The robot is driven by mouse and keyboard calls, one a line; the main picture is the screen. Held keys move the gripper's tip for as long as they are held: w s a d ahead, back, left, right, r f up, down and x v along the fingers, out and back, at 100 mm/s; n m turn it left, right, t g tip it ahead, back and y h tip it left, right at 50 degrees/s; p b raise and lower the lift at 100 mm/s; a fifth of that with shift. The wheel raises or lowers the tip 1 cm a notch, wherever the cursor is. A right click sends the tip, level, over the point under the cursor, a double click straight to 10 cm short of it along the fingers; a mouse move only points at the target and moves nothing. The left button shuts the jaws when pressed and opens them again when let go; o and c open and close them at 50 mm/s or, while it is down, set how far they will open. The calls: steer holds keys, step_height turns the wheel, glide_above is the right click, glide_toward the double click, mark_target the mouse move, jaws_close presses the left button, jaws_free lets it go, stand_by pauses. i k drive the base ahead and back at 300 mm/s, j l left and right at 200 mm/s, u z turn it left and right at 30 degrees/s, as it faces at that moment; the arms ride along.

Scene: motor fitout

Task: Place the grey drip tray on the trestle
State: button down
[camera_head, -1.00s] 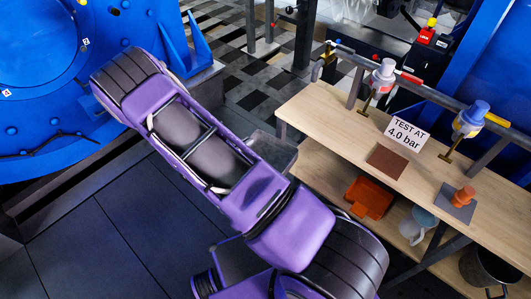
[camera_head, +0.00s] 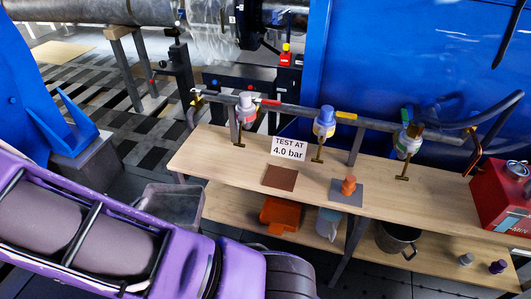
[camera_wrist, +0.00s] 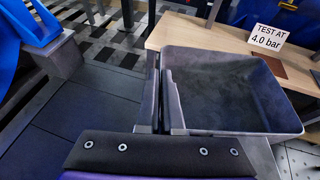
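The grey drip tray (camera_head: 172,205) is an open dark grey box, partly behind my purple arm in the head view. In the wrist view the tray (camera_wrist: 225,90) fills the right half, its opening facing up. My gripper (camera_wrist: 162,95) is shut on its left wall, one finger on each side. The tray is beside the left end of a two-level wooden bench (camera_head: 215,150) on metal legs. A wood-topped stand (camera_head: 124,32) with legs shows at the back left. I cannot tell which of these is the trestle.
The bench top carries a "TEST AT 4.0 bar" sign (camera_head: 289,148), a brown mat (camera_head: 280,178), an orange part on a grey mat (camera_head: 337,195), and a red box (camera_head: 500,200). Its lower shelf holds an orange bin (camera_head: 280,215) and a pot (camera_head: 398,240). A valved pipe runs along the back.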

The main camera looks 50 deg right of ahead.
mark_target(440, 214)
steer(key=k+l, duration=1.1)
steer(key=k, duration=0.2)
steer(key=k+l, duration=0.55)
steer(key=k+u, duration=0.05)
steer(key=k, duration=0.05)
